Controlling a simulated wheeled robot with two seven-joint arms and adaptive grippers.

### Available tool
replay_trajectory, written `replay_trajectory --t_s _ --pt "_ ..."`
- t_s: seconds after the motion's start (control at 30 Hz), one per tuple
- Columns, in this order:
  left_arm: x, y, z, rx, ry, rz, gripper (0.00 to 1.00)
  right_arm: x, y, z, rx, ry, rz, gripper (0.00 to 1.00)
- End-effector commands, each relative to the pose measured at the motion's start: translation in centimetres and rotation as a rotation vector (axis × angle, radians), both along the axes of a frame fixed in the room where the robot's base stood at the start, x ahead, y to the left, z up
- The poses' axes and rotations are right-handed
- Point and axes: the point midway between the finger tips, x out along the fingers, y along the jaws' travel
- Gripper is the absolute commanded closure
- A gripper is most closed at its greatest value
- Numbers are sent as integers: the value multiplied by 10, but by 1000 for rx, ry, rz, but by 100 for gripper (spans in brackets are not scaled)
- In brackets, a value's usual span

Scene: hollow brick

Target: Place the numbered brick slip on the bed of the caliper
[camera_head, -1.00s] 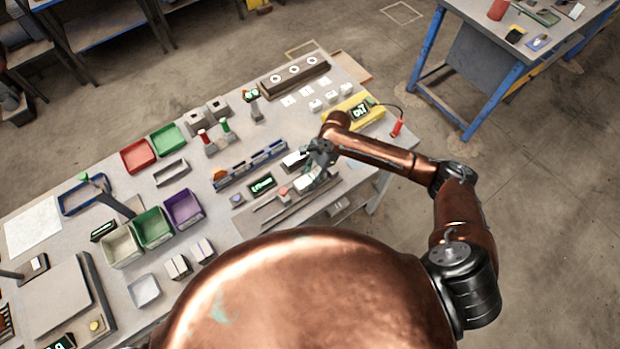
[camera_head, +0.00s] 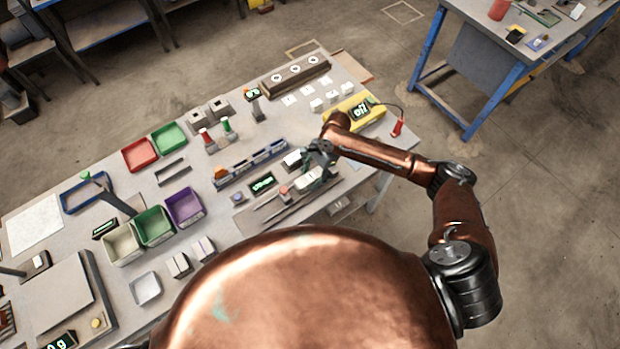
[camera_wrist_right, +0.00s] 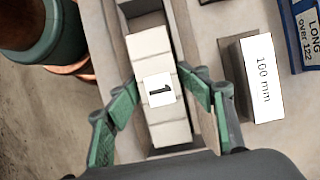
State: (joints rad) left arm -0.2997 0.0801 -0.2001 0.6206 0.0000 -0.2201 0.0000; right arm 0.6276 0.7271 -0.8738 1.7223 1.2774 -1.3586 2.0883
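The numbered brick slip, a pale block marked 1 (camera_wrist_right: 162,88), lies lengthwise between the long rails of the caliper bed (camera_wrist_right: 178,22) in the right wrist view. Whether it rests on the bed floor is hard to tell. The green finger pads of my right gripper (camera_wrist_right: 158,80) stand on both its long sides, with the tips seeming to touch it. In the head view my right gripper (camera_head: 318,168) is over the caliper (camera_head: 278,211) at the table's near edge, the slip (camera_head: 305,178) below it. My left gripper is out of view.
A white 100 mm block (camera_wrist_right: 257,80) stands close beside the bed, with a blue sorting rack (camera_head: 250,163) behind. A small display (camera_head: 262,183) is left of the gripper. A yellow device (camera_head: 355,112) and white blocks (camera_head: 317,104) lie farther back. Bins (camera_head: 153,226) stand left.

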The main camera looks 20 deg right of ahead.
Motion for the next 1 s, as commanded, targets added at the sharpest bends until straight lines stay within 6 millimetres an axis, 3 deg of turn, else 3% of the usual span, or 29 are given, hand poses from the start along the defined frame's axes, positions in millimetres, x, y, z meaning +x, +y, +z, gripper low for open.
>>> replay_trajectory --t_s 0.17,0.5,0.7,1.0 --pt "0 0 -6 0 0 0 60 0 -5 8 -6 2 -3 54" --pt "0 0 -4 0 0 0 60 11 -29 76 -4 -2 -1 54" --pt "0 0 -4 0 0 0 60 15 -40 106 -3 -1 -1 54" --pt "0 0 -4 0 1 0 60 16 -44 118 -2 2 0 54"
